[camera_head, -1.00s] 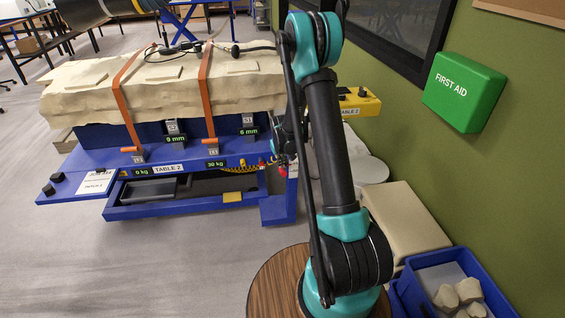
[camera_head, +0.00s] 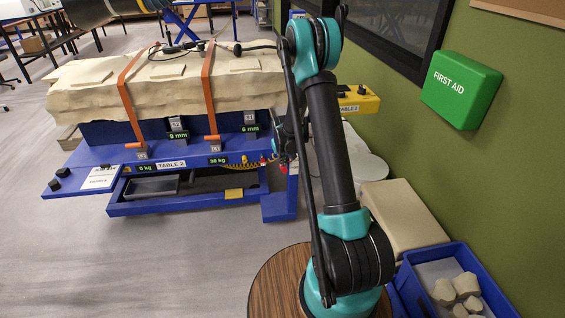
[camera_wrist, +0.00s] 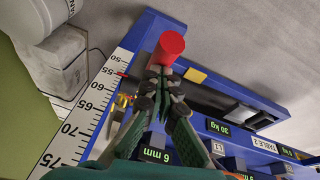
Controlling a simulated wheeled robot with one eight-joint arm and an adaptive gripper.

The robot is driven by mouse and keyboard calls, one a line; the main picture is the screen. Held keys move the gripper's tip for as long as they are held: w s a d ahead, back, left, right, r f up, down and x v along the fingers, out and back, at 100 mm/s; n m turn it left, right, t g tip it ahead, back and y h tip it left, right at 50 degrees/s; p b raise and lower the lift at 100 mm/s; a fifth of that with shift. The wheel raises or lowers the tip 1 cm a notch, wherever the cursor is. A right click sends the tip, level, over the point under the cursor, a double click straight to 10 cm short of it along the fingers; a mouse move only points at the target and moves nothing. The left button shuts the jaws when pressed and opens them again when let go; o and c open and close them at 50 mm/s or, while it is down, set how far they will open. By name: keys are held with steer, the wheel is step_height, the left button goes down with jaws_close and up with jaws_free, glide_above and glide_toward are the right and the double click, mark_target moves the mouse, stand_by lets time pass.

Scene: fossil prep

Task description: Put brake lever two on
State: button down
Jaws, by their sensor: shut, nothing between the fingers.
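The blue TABLE 2 (camera_head: 200,205) carries a strapped stone block (camera_head: 165,85). A red round-ended knob (camera_wrist: 170,46) stands near the table's corner in the wrist view, just past my fingertips. Red parts (camera_head: 284,168) also show at the table's right end in the head view, partly behind my arm. No label naming brake lever two is readable. My gripper (camera_wrist: 162,74) is shut and empty, its tips close to the red knob; I cannot tell whether they touch. In the head view the gripper is mostly hidden behind my arm.
A ruler strip (camera_wrist: 88,118) runs along the table edge. Displays read 30 kg (camera_head: 218,161) and 6 mm (camera_head: 250,128). A yellow box (camera_head: 358,103) is at the right end. A blue crate of stones (camera_head: 412,275) and the green wall are to the right.

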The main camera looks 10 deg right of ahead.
steer(key=r, duration=0.1)
steer(key=w+r, duration=0.1)
steer(key=a+r, duration=0.1)
steer(key=shift+w+r, duration=0.15)
steer(key=shift+r, duration=0.1)
steer(key=s+r, duration=0.6)
steer(key=s, duration=0.1)
steer(key=shift+s+a, duration=0.15)
steer(key=shift+s, duration=0.15)
steer(key=shift+r, duration=0.1)
steer(key=s+d+r+m, duration=0.1)
steer(key=s+r, duration=0.3)
steer(key=s, duration=0.4)
steer(key=s+d+r, duration=0.2)
steer(key=s+r, duration=0.2)
steer(key=s, duration=0.4)
steer(key=s+f+m, duration=0.1)
steer(key=s, duration=1.3)
steer(key=shift+s+d+f+t+y, duration=0.3)
steer(key=shift+s+f, duration=0.05)
